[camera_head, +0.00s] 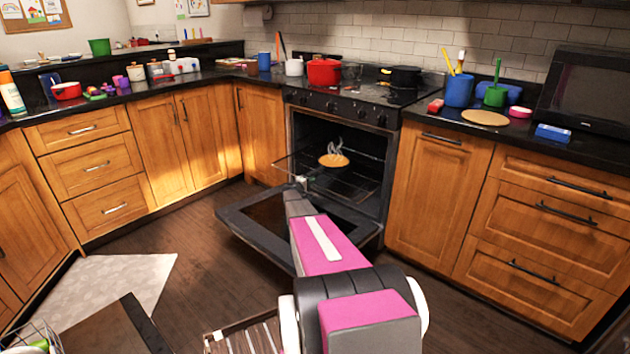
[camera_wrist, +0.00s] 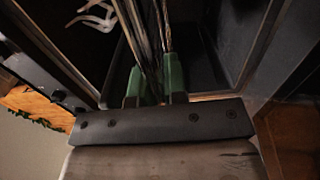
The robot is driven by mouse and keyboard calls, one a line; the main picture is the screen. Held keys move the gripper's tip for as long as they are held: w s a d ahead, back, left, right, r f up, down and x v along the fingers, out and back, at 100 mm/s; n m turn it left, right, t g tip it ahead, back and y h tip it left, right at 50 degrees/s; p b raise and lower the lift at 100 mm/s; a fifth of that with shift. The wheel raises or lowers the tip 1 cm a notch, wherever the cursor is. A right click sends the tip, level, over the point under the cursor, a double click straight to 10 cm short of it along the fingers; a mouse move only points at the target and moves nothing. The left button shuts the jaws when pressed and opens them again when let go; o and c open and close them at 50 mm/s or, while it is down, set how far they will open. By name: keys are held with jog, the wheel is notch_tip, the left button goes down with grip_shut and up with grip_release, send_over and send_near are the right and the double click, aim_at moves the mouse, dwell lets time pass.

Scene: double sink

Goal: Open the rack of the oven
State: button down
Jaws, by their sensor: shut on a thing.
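The oven (camera_head: 342,113) stands at the back with its door (camera_head: 262,219) folded down and open. The wire rack (camera_head: 352,184) is inside the oven, and its front edge shows slightly in front of the opening at the left. My gripper (camera_head: 302,183) reaches over the open door to the rack's front edge. In the wrist view, the green fingertips (camera_wrist: 156,82) are shut on the rack's thin wires (camera_wrist: 158,38). My arm hides part of the door and the rack front.
A red pot (camera_head: 323,71) and a black pan (camera_head: 401,76) stand on the stovetop. Wooden cabinets (camera_head: 437,196) flank the oven on both sides. A microwave (camera_head: 590,92) is on the right counter. Open wooden floor (camera_head: 195,245) lies left of the oven door.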

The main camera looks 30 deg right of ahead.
jog(key=shift+a, duration=0.2)
jog(key=c, duration=1.2)
grip_release()
jog(key=shift+o, duration=0.2)
jog(key=v, duration=1)
jog(key=shift+s+a, duration=0.2)
jog(key=shift+a, duration=0.1)
jog(key=shift+f, duration=0.1)
